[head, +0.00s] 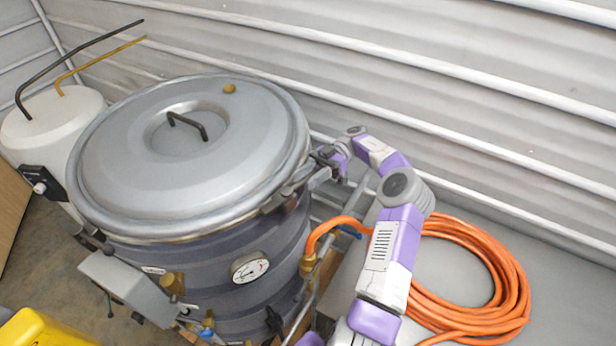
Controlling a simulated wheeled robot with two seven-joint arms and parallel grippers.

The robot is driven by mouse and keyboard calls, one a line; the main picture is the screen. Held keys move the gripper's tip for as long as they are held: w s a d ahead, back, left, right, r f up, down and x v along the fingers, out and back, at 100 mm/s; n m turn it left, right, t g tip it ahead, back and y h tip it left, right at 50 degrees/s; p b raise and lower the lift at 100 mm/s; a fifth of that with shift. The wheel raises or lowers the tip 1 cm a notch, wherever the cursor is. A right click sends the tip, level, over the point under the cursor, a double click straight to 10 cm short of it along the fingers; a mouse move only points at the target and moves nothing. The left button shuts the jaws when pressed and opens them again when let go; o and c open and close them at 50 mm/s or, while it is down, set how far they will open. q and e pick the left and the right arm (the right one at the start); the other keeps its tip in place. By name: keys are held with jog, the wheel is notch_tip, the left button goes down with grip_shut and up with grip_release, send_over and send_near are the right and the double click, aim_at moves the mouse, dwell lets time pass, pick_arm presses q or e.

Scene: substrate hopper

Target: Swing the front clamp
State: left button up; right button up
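A large grey round vessel (220,265) stands left of centre with its domed lid (120,180) seated on top. A grey clamp (284,197) sits at the right front of the lid's rim, with a bar reaching up and right. Another dark fitting (95,242) shows at the rim's left front; I cannot tell for sure which one is the front clamp. My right gripper (322,156) is at the vessel's right edge, close to the rim and just above the clamp's bar. Its fingers are small and partly hidden, so contact and opening are unclear. My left gripper is out of view.
A coiled orange hose (510,290) lies on a grey surface at right and joins a brass fitting on the vessel. A grey box (128,285) and a gauge (249,267) are on the vessel's front. A white tank (50,125) stands at left. Corrugated wall behind.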

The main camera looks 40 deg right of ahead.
notch_tip(320, 180, up, 10)
jog(key=shift+r, duration=0.1)
dwell(0.6)
jog(key=shift+c, duration=0.4)
